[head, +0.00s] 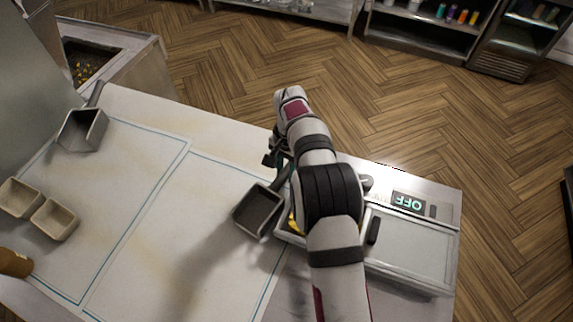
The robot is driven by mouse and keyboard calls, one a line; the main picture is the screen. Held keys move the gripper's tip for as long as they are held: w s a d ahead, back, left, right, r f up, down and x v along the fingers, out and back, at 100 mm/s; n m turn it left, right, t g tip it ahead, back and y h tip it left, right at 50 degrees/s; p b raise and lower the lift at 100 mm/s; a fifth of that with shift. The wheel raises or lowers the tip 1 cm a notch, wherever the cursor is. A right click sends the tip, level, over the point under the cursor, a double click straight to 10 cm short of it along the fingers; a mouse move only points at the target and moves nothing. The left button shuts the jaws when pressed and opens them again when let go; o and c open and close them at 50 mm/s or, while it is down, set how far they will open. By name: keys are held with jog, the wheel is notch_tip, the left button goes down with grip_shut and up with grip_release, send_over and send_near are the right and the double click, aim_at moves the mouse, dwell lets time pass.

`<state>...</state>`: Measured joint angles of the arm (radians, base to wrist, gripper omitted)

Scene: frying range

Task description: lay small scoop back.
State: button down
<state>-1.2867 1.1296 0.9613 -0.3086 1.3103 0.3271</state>
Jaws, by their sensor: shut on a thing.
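The small scoop (256,213), a square grey metal scoop with a dark inside, is held in my gripper (279,163), which is shut on its handle. The arm partly covers the gripper, so the fingertips are hard to see. The scoop's pan faces up, and it looks empty. It hangs just left of my forearm, over the right edge of the right outlined area, with a shadow on the counter to its lower left. Another grey scoop (82,130) lies at the upper left inside the left outlined area, its handle pointing up and right.
Two beige trays (55,219) and a brown object (14,263) are at the left. A machine with an OFF display (408,203) stands at the right; something yellow (293,223) shows beside my arm. The right outlined area (170,240) is mostly bare. A fryer (120,62) stands behind.

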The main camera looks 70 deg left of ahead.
jog(key=shift+s+f, duration=0.1)
jog(key=shift+f, duration=0.2)
dwell(0.5)
jog(key=c, duration=0.5)
grip_release()
jog(key=shift+c, duration=0.2)
notch_tip(320, 180, up, 16)
jog(key=w, duration=0.1)
jog(key=shift+a, duration=0.3)
